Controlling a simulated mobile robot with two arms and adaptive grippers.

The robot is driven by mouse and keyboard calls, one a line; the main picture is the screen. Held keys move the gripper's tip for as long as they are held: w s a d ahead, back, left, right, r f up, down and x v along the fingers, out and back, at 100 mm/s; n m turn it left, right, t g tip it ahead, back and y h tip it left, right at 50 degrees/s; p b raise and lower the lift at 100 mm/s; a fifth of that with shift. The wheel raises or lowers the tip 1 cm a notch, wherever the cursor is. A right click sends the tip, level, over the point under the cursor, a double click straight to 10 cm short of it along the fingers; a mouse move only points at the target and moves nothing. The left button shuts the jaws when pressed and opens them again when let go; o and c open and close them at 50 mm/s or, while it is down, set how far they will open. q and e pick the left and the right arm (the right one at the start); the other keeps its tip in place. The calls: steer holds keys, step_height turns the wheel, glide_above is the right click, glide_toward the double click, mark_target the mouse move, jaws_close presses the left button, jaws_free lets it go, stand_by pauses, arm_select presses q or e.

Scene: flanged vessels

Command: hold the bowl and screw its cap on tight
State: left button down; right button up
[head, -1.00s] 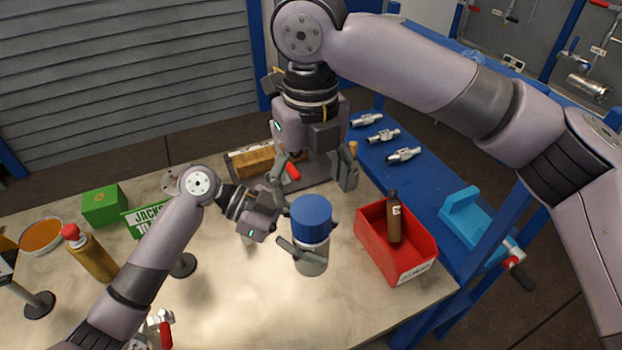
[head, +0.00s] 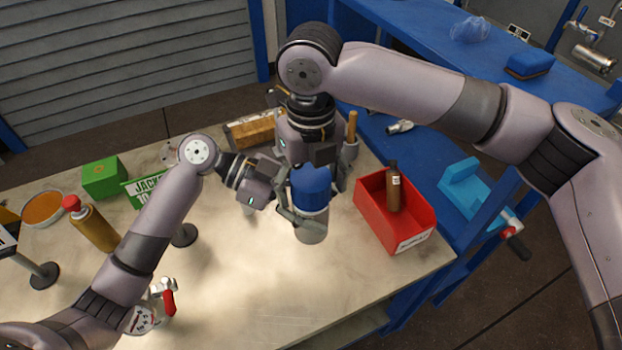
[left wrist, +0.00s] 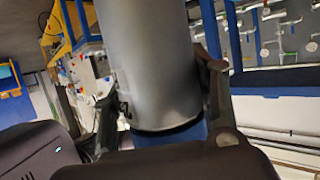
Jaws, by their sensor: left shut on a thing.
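The bowl is a silver cylinder (head: 310,231), upright with a blue cap (head: 311,186) on its top. In the left wrist view the silver body (left wrist: 150,60) fills the space between my left fingers, with a blue band (left wrist: 170,134) at its lower end. My left gripper (head: 303,218) is shut on the silver body below the cap. My right gripper (head: 314,178) points down from above, its fingers spread on either side of the cap. Whether they touch it I cannot tell.
A red bin (head: 415,242) with a brown bottle (head: 393,188) stands to the right. A green box (head: 104,178), an amber dish (head: 43,208) and a red-capped bottle (head: 92,224) stand at the left. The table's front middle is clear.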

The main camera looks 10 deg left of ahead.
steer(key=c, duration=1.2)
steer(key=m, duration=1)
steer(key=o, duration=1.3)
steer(key=shift+c, duration=0.2)
steer(key=shift+a+r, duration=0.15)
steer(key=shift+r, duration=2.15)
